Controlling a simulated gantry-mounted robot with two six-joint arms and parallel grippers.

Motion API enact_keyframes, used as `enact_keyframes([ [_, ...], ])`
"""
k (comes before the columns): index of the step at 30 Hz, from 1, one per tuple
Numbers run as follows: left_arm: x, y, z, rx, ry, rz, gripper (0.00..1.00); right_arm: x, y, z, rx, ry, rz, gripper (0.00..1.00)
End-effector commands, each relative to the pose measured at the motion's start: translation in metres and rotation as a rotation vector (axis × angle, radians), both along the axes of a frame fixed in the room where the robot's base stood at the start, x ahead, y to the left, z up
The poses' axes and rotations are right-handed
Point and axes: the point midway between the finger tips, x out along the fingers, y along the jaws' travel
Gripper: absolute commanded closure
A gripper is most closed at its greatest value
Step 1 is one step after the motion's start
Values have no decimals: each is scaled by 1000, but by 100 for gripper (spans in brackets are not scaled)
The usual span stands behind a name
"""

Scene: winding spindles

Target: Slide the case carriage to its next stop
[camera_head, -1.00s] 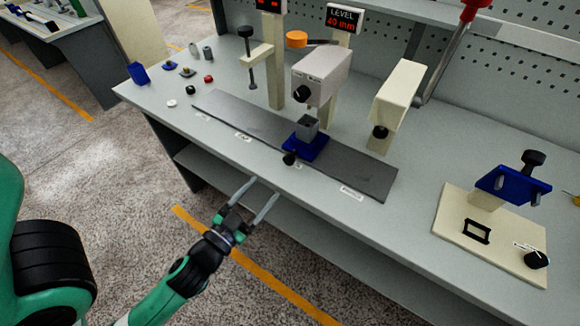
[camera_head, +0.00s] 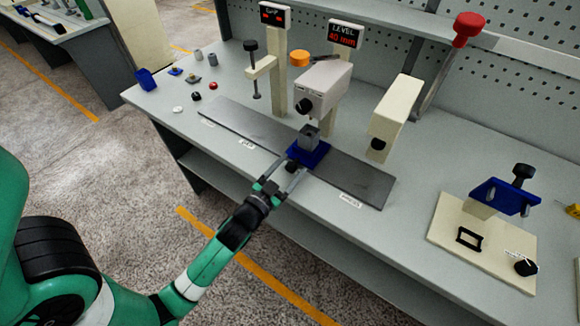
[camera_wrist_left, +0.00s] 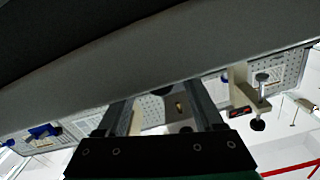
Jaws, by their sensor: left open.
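The case carriage is a blue base (camera_head: 318,153) with a small grey case (camera_head: 309,138) on top. It sits on a dark flat track (camera_head: 362,181) along the bench's front, under the grey press head. A black knob (camera_head: 292,165) sticks out from the carriage's front. My left gripper (camera_head: 287,173) is open, its fingers reaching up to the knob, seemingly one on each side; contact cannot be told. In the left wrist view, the two fingers (camera_wrist_left: 160,108) stand apart under a dark surface, and the knob is not clearly visible. My right gripper is not in view.
A grey press head (camera_head: 322,90) and a cream head (camera_head: 394,112) overhang the track. A LEVEL display (camera_head: 346,36) reads 40 mm. Small parts and a blue bin (camera_head: 145,80) lie at the left. A cream fixture board (camera_head: 482,240) stands at the right.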

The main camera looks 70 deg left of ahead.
Motion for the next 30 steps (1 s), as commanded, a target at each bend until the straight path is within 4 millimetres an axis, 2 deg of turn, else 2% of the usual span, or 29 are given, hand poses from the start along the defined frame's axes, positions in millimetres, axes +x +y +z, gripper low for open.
enact_keyframes([
  [2, 0, 0, 0, 0, 0, 0, 31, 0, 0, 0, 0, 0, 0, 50],
  [12, 0, 0, 0, 0, 0, 0, 91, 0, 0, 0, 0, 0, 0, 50],
  [14, 0, 0, 0, 0, 0, 0, 100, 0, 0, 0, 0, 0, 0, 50],
  [30, 0, 0, 0, 0, -1, 0, 100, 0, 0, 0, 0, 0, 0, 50],
])
